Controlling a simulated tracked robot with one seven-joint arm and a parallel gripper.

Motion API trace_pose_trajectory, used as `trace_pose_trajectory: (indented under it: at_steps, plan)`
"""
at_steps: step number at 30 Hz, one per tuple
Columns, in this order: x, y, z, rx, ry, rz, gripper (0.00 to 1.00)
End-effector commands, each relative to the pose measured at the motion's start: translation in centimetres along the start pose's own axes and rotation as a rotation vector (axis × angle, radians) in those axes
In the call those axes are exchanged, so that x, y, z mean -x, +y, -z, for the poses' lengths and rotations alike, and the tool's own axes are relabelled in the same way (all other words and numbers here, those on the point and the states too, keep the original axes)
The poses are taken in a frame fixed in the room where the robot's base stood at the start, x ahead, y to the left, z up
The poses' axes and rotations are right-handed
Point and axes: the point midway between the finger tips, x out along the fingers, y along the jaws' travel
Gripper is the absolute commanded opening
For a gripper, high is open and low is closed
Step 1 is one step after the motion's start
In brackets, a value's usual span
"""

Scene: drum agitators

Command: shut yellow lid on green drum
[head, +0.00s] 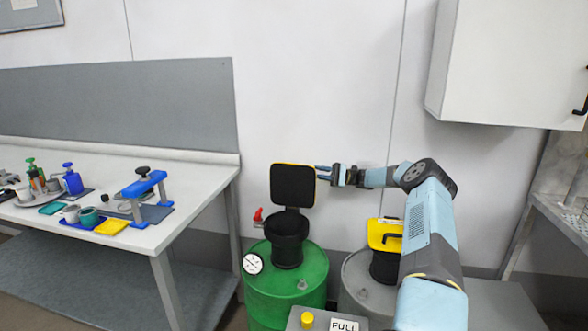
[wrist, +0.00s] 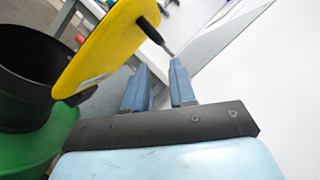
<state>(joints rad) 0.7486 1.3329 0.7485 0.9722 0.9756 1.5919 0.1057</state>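The green drum (head: 310,278) stands on the floor in the middle of the head view, with a black funnel (head: 288,240) on top. Its yellow lid stands open and upright above the funnel; the head view shows its black inner face (head: 293,185) with a thin yellow edge. The wrist view shows the lid's yellow outer face (wrist: 105,42) and a black handle (wrist: 150,31) on it. My gripper (head: 322,173) is beside the lid's right edge. In the wrist view its two blue fingers (wrist: 160,68) are apart with nothing between them, just short of the handle.
A grey drum (head: 355,285) with another yellow lid (head: 385,232) stands to the right. A grey box with a yellow button (head: 307,320) and a FULL sign is in front. A workbench (head: 150,235) with tools is at left; a white cabinet (head: 500,60) hangs upper right.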

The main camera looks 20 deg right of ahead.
Motion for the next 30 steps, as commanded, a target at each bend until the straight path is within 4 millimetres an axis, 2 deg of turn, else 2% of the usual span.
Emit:
trace_pose_trajectory:
  at_steps: [12,18,24,30]
  plan:
    - [-7.1,-0.1,-0.1,0.0,0.001,0.002,0.25]
    - [-9.6,-0.1,-0.1,0.001,0.002,0.003,0.25]
    - [-10.8,-0.1,0.0,0.001,0.004,0.002,0.25]
    - [-11.0,-0.1,0.0,0.001,0.003,0.002,0.25]
